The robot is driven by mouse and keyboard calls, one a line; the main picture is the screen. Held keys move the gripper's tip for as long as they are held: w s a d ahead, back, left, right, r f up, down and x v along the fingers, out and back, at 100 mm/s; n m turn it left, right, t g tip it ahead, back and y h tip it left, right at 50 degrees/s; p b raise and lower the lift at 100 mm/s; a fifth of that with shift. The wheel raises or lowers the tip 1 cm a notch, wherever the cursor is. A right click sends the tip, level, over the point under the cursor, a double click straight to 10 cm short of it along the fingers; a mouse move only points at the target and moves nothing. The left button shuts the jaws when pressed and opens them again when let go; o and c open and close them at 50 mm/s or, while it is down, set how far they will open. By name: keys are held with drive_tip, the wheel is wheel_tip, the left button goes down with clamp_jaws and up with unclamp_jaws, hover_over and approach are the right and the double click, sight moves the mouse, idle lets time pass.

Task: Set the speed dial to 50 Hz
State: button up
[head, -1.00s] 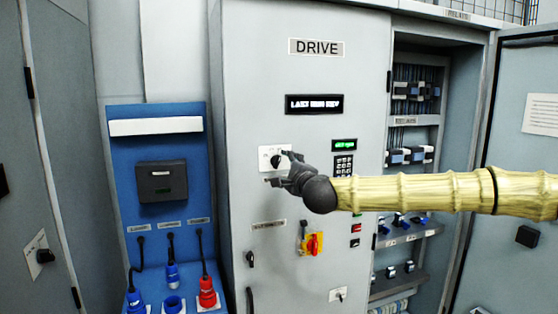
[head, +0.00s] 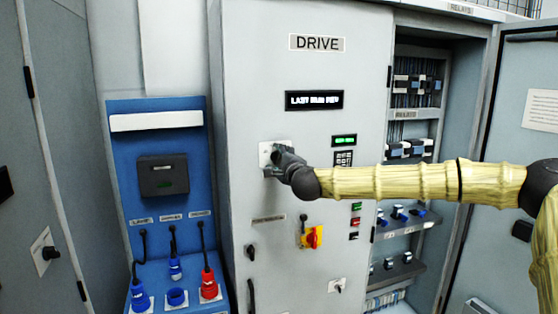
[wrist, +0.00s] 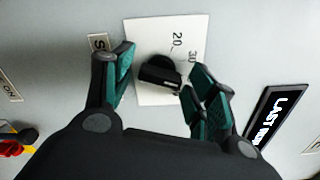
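The speed dial is a black knob (wrist: 160,76) on a white plate (wrist: 148,30) printed with 20 and 30, seen sideways in the wrist view. A pale mark shows at the knob's right end, beyond the 30; other scale numbers are hidden or too small to read. My gripper (wrist: 163,68) is open, with one green-padded finger on each side of the knob. Gaps show between the pads and the knob. In the head view, my gripper (head: 278,160) is at the dial plate (head: 265,151) on the drive cabinet and covers the knob.
A display reading "LAST RUN REV" (head: 314,101) is above the dial. A red and yellow switch (head: 312,237) is below. An open cabinet door (head: 505,120) stands behind my arm.

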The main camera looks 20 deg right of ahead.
drive_tip(key=c, duration=0.7)
drive_tip(key=shift+f+b, duration=0.15)
drive_tip(key=shift+b, duration=0.6)
drive_tip(key=shift+f+m+b, duration=0.1)
drive_tip(key=shift+m+b, duration=0.3)
drive_tip(key=m+b, duration=0.5)
drive_tip(key=b, duration=0.5)
drive_tip(key=m+b, duration=0.1)
drive_tip(key=b, duration=0.2)
drive_tip(key=shift+m, duration=0.4)
drive_tip(key=shift+r+m+b, duration=0.3)
drive_tip(key=shift+b, duration=0.25)
